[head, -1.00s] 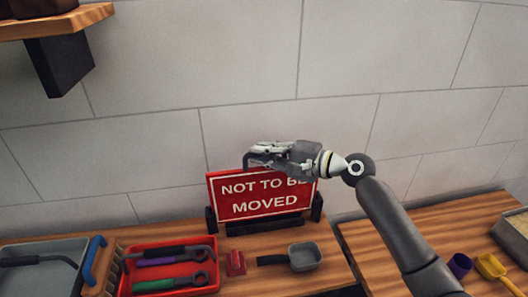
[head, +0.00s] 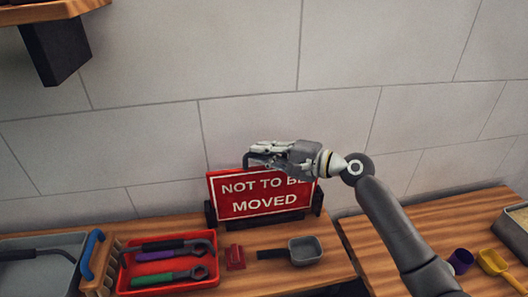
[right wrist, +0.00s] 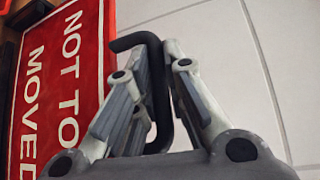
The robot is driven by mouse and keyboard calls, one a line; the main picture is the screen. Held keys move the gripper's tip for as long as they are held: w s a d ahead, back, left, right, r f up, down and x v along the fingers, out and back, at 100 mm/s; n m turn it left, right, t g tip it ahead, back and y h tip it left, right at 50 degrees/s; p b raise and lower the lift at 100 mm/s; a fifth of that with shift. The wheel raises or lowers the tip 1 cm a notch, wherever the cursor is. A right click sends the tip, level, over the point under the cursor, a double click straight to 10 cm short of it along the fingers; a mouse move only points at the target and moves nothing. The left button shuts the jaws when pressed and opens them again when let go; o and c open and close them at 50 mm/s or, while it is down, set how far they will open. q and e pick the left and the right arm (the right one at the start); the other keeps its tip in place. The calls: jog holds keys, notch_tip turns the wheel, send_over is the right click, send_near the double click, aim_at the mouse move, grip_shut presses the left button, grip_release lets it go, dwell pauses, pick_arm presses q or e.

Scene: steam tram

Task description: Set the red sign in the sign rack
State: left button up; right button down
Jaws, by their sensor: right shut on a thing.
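The red sign (head: 262,200) reads "NOT TO BE MOVED" and stands nearly upright against the wall side of the wooden bench. The black sign rack (head: 265,223) is at its foot, with posts at both ends, and the sign's lower edge is at the rack. Whether it is fully seated I cannot tell. My right gripper (head: 258,160) is at the sign's top edge, shut on its dark handle (right wrist: 152,95), which shows between the fingers in the right wrist view. The sign (right wrist: 62,85) fills the left of that view. My left gripper is not in view.
A red tray (head: 140,291) with several wrenches and a grey tray (head: 35,245) are at the left. A small red block (head: 235,257) and a grey scoop (head: 304,250) lie before the rack. A purple cup (head: 460,260) and yellow scoop (head: 493,263) are on the right bench.

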jog(key=shift+f+b, duration=0.65)
jog(key=shift+f, duration=0.25)
jog(key=c, duration=1.4)
grip_release()
jog(key=shift+f, duration=0.2)
jog(key=v, duration=1.2)
jog(key=shift+r, duration=0.1)
